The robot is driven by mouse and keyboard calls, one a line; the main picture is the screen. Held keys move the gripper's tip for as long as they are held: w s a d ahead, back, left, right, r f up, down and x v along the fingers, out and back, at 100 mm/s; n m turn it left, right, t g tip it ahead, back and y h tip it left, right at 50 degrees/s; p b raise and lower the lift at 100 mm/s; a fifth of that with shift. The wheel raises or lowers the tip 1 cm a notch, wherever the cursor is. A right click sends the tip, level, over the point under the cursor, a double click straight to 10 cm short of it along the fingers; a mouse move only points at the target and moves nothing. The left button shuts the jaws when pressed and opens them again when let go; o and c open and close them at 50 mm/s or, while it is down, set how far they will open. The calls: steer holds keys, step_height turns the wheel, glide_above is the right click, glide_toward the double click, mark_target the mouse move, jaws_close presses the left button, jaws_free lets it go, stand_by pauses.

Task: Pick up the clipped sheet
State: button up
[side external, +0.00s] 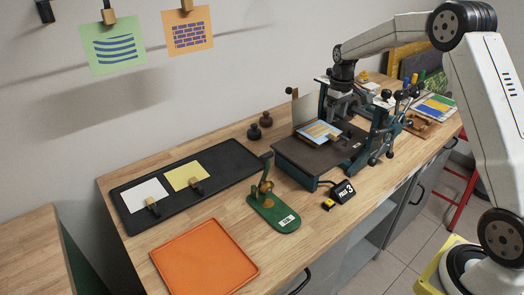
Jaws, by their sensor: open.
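A small clipped sheet (315,131) with blue and yellow print lies on the dark bed of the teal press (297,155), a wooden clip (334,136) at its right edge. My gripper (343,108) is open, above and slightly right of this sheet, apart from it as far as I can see; its fingers are small and partly lost against the press frame. Two more clipped sheets lie on the black tray (219,167): a white one (140,193) and a yellow one (181,177), each with a dark-and-wood clip at its lower edge.
An empty orange tray (205,262) lies at the front left. A green stand (272,212) and a black tag marked 3 (342,191) lie before the press. Two dark knobs (260,125) stand behind. Green (113,48) and orange (189,33) sheets hang on the wall.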

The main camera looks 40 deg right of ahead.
mark_target(334, 133)
steer(key=shift+f, duration=0.75)
steer(key=shift+f, duration=0.1)
steer(key=shift+f, duration=2.45)
jaws_close()
